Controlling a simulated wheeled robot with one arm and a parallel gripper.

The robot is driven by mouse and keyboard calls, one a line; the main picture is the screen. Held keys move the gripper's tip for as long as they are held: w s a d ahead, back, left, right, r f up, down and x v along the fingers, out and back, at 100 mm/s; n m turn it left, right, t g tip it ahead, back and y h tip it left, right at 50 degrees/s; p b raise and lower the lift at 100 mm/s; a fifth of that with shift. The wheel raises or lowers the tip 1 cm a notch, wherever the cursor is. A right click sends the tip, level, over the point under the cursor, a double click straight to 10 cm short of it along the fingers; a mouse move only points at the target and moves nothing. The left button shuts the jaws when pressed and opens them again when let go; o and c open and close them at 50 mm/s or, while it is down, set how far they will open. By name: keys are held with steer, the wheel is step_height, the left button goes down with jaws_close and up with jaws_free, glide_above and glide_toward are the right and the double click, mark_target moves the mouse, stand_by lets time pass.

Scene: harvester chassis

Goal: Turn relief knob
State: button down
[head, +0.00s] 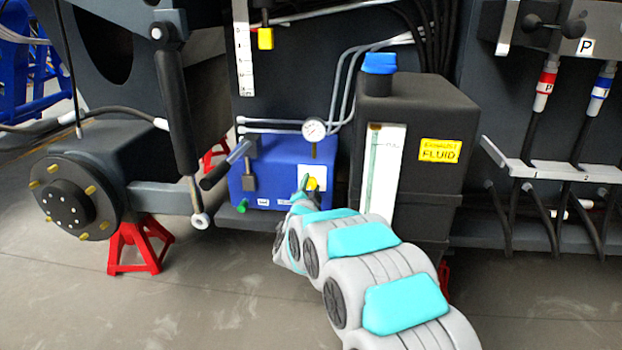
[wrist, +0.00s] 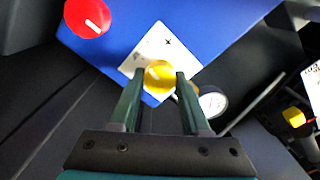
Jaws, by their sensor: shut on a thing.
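A round yellow knob (wrist: 159,76) sits on a white plate (wrist: 150,50) with a small dark mark, on the blue box. My gripper (wrist: 161,78) has its two green fingers on either side of the yellow knob and is shut on it. In the head view, my gripper (head: 307,184) is at the front of the blue box (head: 268,166), and a small part of the yellow knob (head: 313,184) shows beside it. No label naming the relief knob is readable, and the yellow knob's turn angle is hard to tell.
A red knob (wrist: 88,17) with a white line is on the same blue face. A pressure gauge (head: 314,129) stands above the box. A black fluid tank (head: 421,120) stands close on the right. A lever (head: 226,164) juts out at the left.

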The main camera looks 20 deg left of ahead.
steer(key=n+p, duration=0.2)
steer(key=n, duration=0.1)
steer(key=shift+a, duration=0.1)
steer(key=shift+n+p, duration=0.45)
steer(key=shift+n, duration=0.25)
steer(key=shift+f, duration=0.1)
steer(key=shift+c, duration=1.9)
jaws_free()
steer(key=shift+s, duration=0.15)
steer(key=v, duration=0.7)
steer(key=shift+s+b, duration=0.25)
steer(key=shift+b, duration=0.2)
